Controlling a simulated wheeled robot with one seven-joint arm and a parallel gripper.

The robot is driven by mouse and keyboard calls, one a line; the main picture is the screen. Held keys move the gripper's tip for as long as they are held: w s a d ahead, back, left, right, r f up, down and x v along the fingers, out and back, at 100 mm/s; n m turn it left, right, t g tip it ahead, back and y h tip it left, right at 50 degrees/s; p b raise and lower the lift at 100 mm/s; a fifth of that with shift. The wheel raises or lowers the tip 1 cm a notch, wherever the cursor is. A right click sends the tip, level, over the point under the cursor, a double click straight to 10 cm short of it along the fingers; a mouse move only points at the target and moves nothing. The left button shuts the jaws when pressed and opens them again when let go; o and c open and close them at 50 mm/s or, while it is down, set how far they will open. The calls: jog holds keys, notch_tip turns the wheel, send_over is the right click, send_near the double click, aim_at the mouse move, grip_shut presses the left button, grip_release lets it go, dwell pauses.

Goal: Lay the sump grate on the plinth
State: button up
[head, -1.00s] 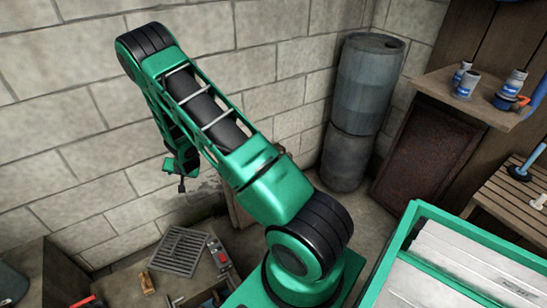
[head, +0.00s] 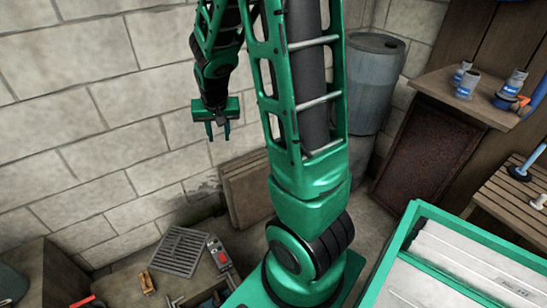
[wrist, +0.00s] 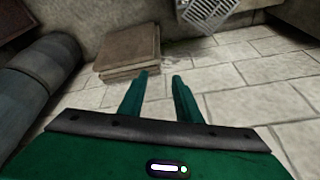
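The sump grate (head: 180,250) is a grey slotted square. It lies flat on a low surface at the lower left of the head view, and part of it shows at the top edge of the wrist view (wrist: 207,12). A brown stack of square slabs (head: 248,188), which may be the plinth, stands by the wall, partly behind my arm; it also shows in the wrist view (wrist: 127,48). My gripper (head: 218,134) hangs fingers down in front of the wall, well above the grate and apart from it. Its fingers (wrist: 160,76) are apart with nothing between them.
A red and grey tool (head: 217,252) and an orange item (head: 147,282) lie near the grate. Grey drums (head: 372,85) stand in the corner behind my arm. A shelf (head: 465,98) with blue-labelled containers is at the right. A green-rimmed crate (head: 412,222) is at the lower right.

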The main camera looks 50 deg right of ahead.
jog(key=s+a+r+g, duration=0.1)
jog(key=s+r, duration=0.2)
jog(key=s, duration=0.6)
jog(key=s+a+r+n+g+y, duration=0.1)
jog(key=s+a+r, duration=0.1)
jog(key=s, duration=0.7)
jog(key=s+a+r+g+y, duration=0.1)
jog(key=s+r, duration=0.3)
jog(key=s, duration=0.6)
jog(key=shift+a+n, duration=0.3)
jog(key=shift+a, duration=0.45)
jog(key=shift+w, duration=0.1)
jog(key=shift+w+f+g, duration=0.25)
jog(key=shift+w+g, duration=0.05)
jog(key=shift+w, duration=0.3)
